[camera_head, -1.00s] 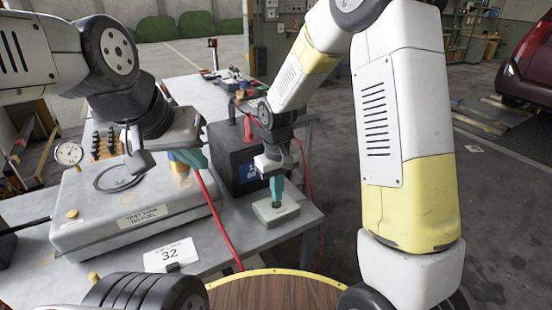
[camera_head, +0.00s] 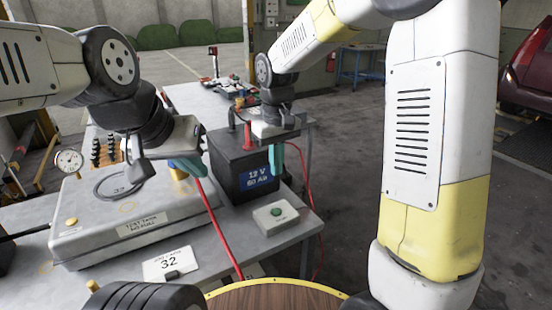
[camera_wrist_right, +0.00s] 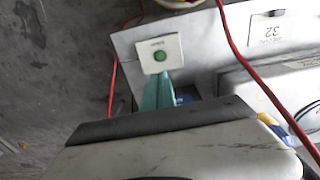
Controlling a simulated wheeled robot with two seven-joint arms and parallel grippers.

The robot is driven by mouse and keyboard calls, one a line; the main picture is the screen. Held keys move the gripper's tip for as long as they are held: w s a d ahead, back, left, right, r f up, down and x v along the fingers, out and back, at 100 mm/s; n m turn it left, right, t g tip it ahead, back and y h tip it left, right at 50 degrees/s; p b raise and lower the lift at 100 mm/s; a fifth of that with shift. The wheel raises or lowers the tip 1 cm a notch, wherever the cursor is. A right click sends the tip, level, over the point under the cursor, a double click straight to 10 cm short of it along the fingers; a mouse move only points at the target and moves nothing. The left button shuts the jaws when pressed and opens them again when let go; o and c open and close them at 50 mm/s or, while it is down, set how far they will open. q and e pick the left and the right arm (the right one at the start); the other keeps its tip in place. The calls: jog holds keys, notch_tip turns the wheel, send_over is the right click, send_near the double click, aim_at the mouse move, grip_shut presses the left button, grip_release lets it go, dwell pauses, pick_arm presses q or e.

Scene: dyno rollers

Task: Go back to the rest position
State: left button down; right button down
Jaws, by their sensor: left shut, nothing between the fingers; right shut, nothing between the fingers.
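My left gripper (camera_head: 187,167) has teal fingers, shut and empty, over the back right part of the grey test tank (camera_head: 130,225). My right gripper (camera_head: 277,165) is shut and empty, in front of the right side of the black battery (camera_head: 228,158) and raised above a small box with a green button (camera_head: 276,212). In the right wrist view, the teal fingertips (camera_wrist_right: 160,92) appear just below the button box (camera_wrist_right: 160,54) in the picture, and nothing is held between them.
A red cable (camera_head: 222,228) runs across the table past the tank. A card marked 32 (camera_head: 172,263) lies at the front. A dial gauge (camera_head: 68,161) stands at the tank's left. Several small parts (camera_head: 240,88) lie at the table's back. Open floor is at the right.

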jog(key=s+d+r+m+t+y, duration=0.1)
jog(key=s+d+r+m+t, duration=0.1)
jog(key=s+d+r, duration=0.3)
jog(key=s+d+r+m+t+y, duration=0.1)
jog(key=s+d+r+m+t, duration=0.2)
jog(key=s+d, duration=0.5)
jog(key=s+r+t, duration=0.1)
jog(key=s+r, duration=0.1)
jog(key=s, duration=0.2)
jog(key=shift+d+r, duration=0.3)
jog(key=shift+r, duration=0.05)
jog(key=shift+s, duration=0.1)
dwell(2.0)
